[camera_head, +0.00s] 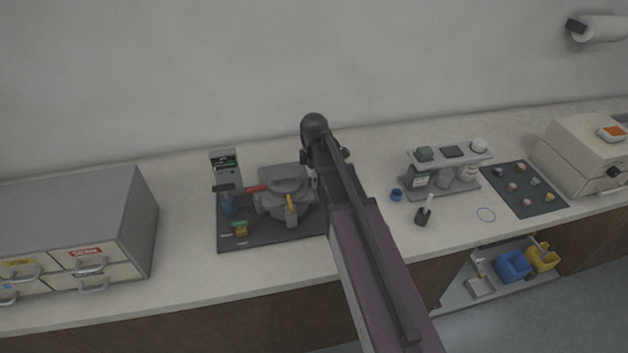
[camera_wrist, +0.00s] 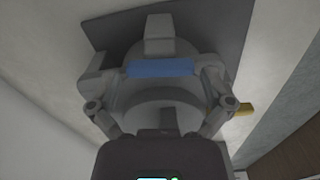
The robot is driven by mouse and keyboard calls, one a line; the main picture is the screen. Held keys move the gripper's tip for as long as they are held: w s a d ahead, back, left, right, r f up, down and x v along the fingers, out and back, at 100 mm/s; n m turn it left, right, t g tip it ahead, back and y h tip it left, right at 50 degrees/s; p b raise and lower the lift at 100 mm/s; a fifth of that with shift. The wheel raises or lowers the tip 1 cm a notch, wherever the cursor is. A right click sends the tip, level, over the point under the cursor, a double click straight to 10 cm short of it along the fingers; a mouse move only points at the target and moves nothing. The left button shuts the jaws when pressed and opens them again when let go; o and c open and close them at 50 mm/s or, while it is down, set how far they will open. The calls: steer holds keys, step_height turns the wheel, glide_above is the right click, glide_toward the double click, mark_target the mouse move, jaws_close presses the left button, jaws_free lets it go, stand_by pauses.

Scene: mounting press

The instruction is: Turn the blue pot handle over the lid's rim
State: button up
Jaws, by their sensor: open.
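The blue pot handle (camera_wrist: 160,68) shows in the wrist view as a flat blue bar across the grey round lid (camera_wrist: 158,98). My gripper (camera_wrist: 162,80) is open, with one finger on each side of the bar's ends. I cannot tell whether the fingers touch it. In the head view the grey mounting press (camera_head: 272,203) stands on a dark mat (camera_head: 262,235), and my arm covers its right side. The blue bar and my gripper's fingertips cannot be made out there.
A yellow lever (camera_wrist: 243,109) sticks out right of the press in the wrist view. A grey drawer cabinet (camera_head: 70,215) is further left, a small rack (camera_head: 455,187) to the right.

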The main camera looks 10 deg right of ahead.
steer(key=shift+f, duration=0.1)
steer(key=shift+c, duration=0.2)
steer(key=c, duration=0.8)
